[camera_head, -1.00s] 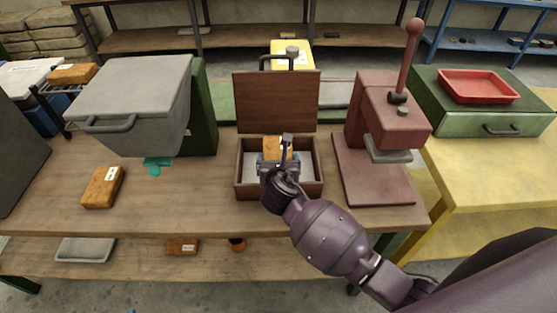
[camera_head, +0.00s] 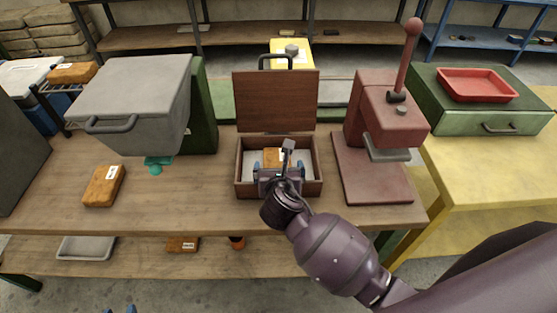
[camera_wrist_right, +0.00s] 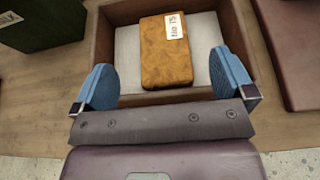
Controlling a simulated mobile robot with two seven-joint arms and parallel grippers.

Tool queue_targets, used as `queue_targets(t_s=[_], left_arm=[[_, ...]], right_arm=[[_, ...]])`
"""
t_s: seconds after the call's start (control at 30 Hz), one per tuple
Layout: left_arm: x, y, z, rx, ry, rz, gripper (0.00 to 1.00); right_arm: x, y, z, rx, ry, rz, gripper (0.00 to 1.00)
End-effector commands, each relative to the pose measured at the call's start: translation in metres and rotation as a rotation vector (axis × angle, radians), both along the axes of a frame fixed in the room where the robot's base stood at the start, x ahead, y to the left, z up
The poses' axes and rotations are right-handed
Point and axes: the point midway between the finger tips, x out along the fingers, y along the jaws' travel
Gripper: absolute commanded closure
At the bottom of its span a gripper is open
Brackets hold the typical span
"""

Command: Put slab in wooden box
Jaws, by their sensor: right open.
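An orange-brown slab with a white label (camera_wrist_right: 167,52) lies flat on the pale bottom of the open wooden box (camera_wrist_right: 118,15). In the head view the slab (camera_head: 271,155) is partly hidden by my right gripper (camera_head: 278,168). The box (camera_head: 241,183) stands mid-table with its lid (camera_head: 275,100) raised at the back. In the right wrist view my right gripper (camera_wrist_right: 166,80) is open and empty, its blue fingers apart at the box's front, clear of the slab. Small blue tips, seemingly my left gripper (camera_head: 120,309), show at the bottom edge.
Another labelled slab (camera_head: 104,186) lies on the table at left. A yellow table (camera_head: 490,165) with a red tray (camera_head: 476,84) is at far right.

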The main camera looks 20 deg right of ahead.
Motion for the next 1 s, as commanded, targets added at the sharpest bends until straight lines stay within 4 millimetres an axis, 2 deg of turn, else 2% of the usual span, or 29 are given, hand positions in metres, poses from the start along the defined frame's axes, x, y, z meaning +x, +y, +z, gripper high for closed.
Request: queue_targets(t_s=[0.1,0.3,0.67,0.77,0.83,1.0], left_arm=[[-0.002,0.000,0.003,0.000,0.002,0.002,0.57],[-0.001,0.000,0.006,0.000,0.001,0.001,0.57],[0.001,0.000,0.008,0.000,-0.003,0.000,0.57],[0.002,0.000,0.008,0.000,-0.005,0.000,0.57],[0.002,0.000,0.009,0.000,-0.006,-0.001,0.57],[0.003,0.000,0.009,0.000,-0.009,-0.002,0.57]], right_arm=[[-0.021,0.006,0.010,0.000,-0.001,0.001,0.00],[-0.044,0.013,0.020,0.000,-0.001,0.001,0.00],[-0.054,0.015,0.022,0.014,-0.001,-0.004,0.00],[-0.057,0.012,0.014,0.100,-0.001,-0.025,0.00],[-0.062,0.007,0.004,0.217,-0.002,-0.059,0.00],[-0.081,-0.009,-0.027,0.633,-0.012,-0.204,0.00]])
